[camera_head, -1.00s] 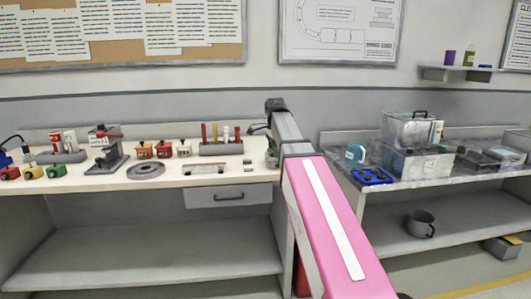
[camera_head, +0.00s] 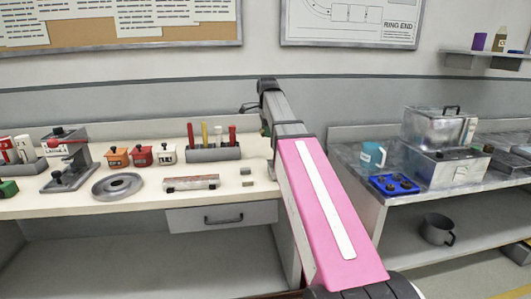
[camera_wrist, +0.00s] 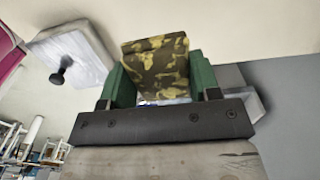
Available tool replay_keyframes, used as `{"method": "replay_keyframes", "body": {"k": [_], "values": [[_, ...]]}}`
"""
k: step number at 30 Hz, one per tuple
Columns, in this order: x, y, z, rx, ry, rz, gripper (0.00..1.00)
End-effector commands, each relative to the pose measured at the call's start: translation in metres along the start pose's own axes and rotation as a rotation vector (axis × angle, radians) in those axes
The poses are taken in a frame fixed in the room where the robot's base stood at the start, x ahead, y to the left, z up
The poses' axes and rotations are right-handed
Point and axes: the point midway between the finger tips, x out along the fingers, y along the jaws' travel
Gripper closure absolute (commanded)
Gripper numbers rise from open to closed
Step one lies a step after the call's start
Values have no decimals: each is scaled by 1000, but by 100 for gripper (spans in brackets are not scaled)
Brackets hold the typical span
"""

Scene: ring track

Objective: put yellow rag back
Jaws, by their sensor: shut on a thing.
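My gripper (camera_wrist: 162,88) is shut on a folded rag (camera_wrist: 155,62) in the wrist view. The rag is yellow with dark blotches and sits between the two green fingers. In the head view my pink arm reaches forward at the right end of the white bench, and it hides the gripper and the rag.
The white bench (camera_head: 130,205) holds a round grey dish (camera_head: 117,186), small pots, a rack of coloured tubes (camera_head: 213,152) and a grey-red bar (camera_head: 191,183). The grey bench to the right holds a teal mug (camera_head: 372,156), a blue tray (camera_head: 394,184) and a metal box (camera_head: 441,168).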

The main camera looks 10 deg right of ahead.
Motion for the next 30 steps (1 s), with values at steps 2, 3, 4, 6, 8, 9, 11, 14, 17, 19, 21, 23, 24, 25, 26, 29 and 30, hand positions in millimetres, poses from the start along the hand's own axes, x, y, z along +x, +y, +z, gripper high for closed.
{"method": "replay_keyframes", "body": {"k": [2, 3, 4, 6, 8, 9, 11, 14, 17, 19, 21, 23, 24, 25, 26, 29, 30], "values": [[2, 0, 0, 0, 0, 0, 66], [4, 1, 0, 0, 0, 0, 66], [6, 1, 0, 0, 0, 0, 66], [14, 1, 0, 0, 0, 2, 66], [23, 1, 0, -1, 0, 3, 66], [30, 2, 1, -1, 0, 2, 66], [41, 1, 1, 0, 0, 2, 66], [56, 1, 1, 0, 0, 2, 66], [64, 0, 1, 0, 0, 1, 66], [68, 0, 2, 0, 0, 1, 66], [74, 1, 2, 0, 0, 1, 66], [82, 1, 2, 0, 0, 1, 66], [87, 1, 2, 0, 0, 1, 66], [92, 1, 2, -1, 0, 2, 66], [95, 1, 2, -1, 0, 2, 66], [100, 0, 2, 0, 0, 0, 66], [101, 0, 2, 0, 0, 0, 66]]}}
